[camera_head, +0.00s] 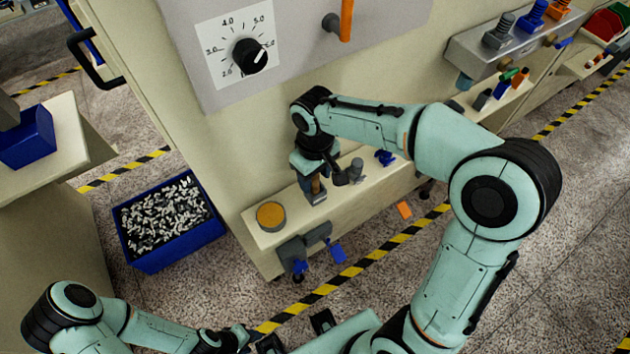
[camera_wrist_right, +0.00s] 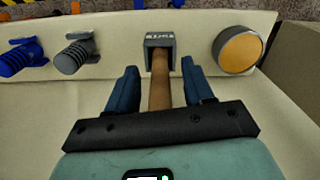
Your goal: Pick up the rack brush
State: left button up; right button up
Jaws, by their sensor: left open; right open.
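The rack brush, with a brown wooden handle and a grey block-like head, is on the cream shelf under the machine panel. In the right wrist view the brush (camera_wrist_right: 160,80) has its handle between the two blue fingers of my right gripper (camera_wrist_right: 159,82). Gaps show on both sides of the handle, so the gripper is open around it. In the head view the brush (camera_head: 316,190) is partly hidden by my right gripper (camera_head: 314,166). My left gripper (camera_head: 246,338) is low at the bottom edge, away from the brush; its fingers are hard to make out.
An orange-topped round tin (camera_head: 271,215) stands left of the brush on the shelf (camera_head: 262,240). A grey spindle (camera_head: 356,170) and a blue spindle (camera_head: 385,157) stand to its right. A blue crate of metal parts (camera_head: 170,222) is on the floor at left. The panel (camera_head: 300,70) rises behind.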

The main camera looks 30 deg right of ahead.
jog(key=shift+f, duration=0.15)
grip_shut()
